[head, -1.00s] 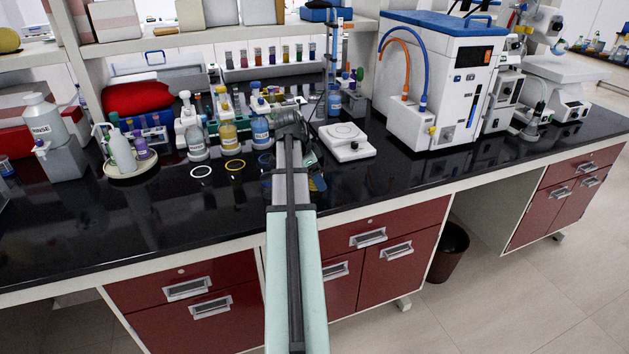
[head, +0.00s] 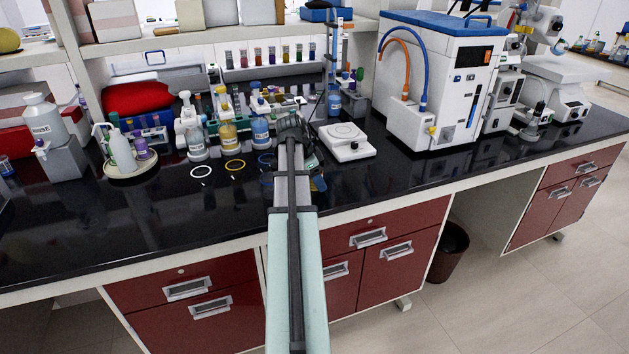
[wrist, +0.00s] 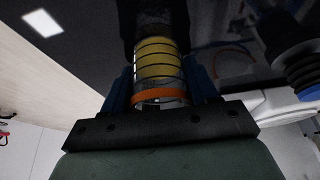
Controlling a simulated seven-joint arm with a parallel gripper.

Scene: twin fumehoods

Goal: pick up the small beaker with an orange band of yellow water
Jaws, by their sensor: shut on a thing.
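The small beaker (wrist: 157,65) with an orange band (wrist: 160,96) sits between the two blue fingers of my gripper (wrist: 160,88) in the wrist view. Yellow liquid with dark graduation lines shows through its glass. My gripper is shut on it. In the head view my gripper (head: 291,125) is over the black bench, left of the white hotplate, and my arm hides the beaker there.
Dispenser bottles with yellow (head: 228,137) and blue (head: 260,132) liquid stand left of my gripper. White, yellow and blue rings lie in front of the bottles. A white hotplate (head: 346,142) is close on the right. The front left bench is clear.

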